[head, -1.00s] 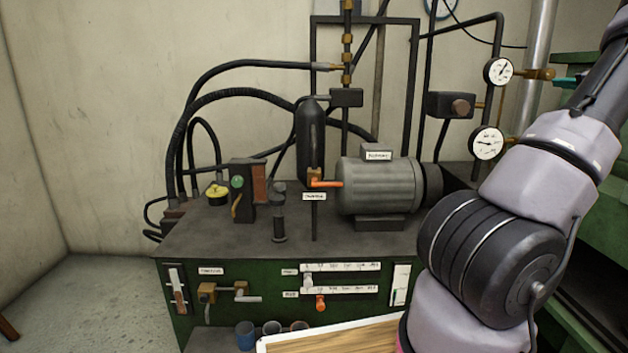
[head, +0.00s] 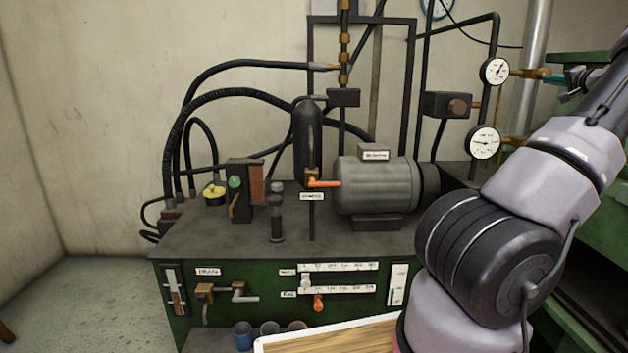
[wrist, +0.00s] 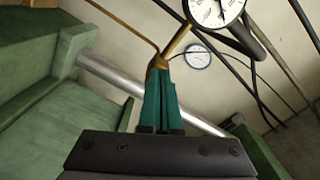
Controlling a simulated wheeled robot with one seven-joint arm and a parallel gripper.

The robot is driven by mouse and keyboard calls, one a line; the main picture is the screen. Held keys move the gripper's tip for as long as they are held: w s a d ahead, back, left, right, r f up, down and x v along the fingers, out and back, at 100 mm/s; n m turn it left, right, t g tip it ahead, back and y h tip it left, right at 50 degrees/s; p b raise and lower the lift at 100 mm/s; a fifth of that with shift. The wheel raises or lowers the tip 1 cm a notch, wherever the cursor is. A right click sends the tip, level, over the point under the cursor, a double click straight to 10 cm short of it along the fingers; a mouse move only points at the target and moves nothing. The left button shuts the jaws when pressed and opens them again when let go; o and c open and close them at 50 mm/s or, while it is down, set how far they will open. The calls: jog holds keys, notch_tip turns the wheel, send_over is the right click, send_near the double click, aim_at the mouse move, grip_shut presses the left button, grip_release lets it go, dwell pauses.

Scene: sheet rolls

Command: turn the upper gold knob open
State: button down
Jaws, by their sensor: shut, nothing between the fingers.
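The upper gold knob (head: 527,73) sits on a gold stem beside the upper gauge (head: 495,71) in the head view. In the wrist view the gold knob (wrist: 159,62) is straight ahead, with its stem running up to a gauge (wrist: 214,8). My gripper (head: 549,77) has teal fingers that reach the knob from the right. In the wrist view my gripper (wrist: 160,73) is shut and empty, its fingertips at the knob's near end. I cannot tell whether they touch it.
A lower gauge (head: 485,143) with its own gold fitting (head: 515,143) is below. Green steps or shelves (wrist: 40,75) and a silver pipe (wrist: 110,77) lie around the gripper. The grey motor (head: 375,184) and green bench (head: 235,310) stand to the left.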

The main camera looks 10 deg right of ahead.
jog(key=shift+w+d, duration=0.2)
jog(key=shift+w, duration=0.65)
jog(key=shift+w+d, duration=0.15)
jog(key=shift+w, duration=0.65)
jog(key=shift+d+r, duration=0.15)
jog(key=shift+d, duration=0.1)
jog(key=shift+s+d, duration=0.1)
jog(key=shift+f, duration=0.2)
jog(key=shift+s+a+f, duration=0.1)
jog(key=shift+s+a, duration=0.2)
jog(key=shift+s, duration=0.65)
jog(key=shift+s+a, duration=0.35)
jog(key=shift+s, duration=0.55)
jog(key=shift+s+a+f, duration=0.1)
jog(key=shift+s+a, duration=0.2)
jog(key=shift+s, duration=0.65)
jog(key=shift+s+r, duration=0.1)
jog(key=shift+s, duration=0.05)
